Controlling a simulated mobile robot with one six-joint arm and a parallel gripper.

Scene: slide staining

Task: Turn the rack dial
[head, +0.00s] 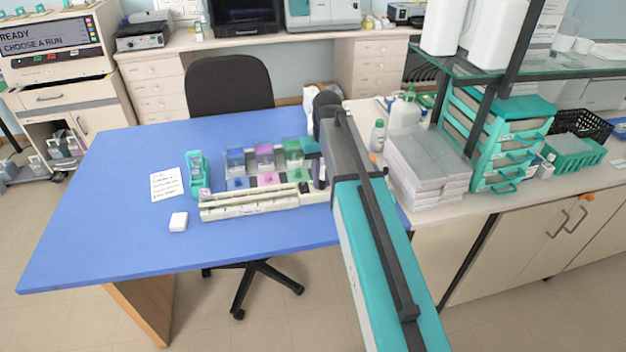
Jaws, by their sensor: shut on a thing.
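The staining rack (250,206) is a long pale unit on the blue table, with a row of jars behind it holding blue, pink (265,158) and green (292,158) contents. My arm reaches in from the lower right, and my gripper (318,182) points down at the rack's right end. It is shut on the rack dial there; the fingers and arm hide most of the dial. A small dark knob-like part (304,187) shows just left of the fingers. The dial's markings are too small to read.
A teal holder (199,174), a written note (167,184) and a small white block (178,221) lie left of the rack. The blue table (100,220) is clear at its left and front. Stacked grey boxes (425,165) and a bottle (377,136) stand right of my arm.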

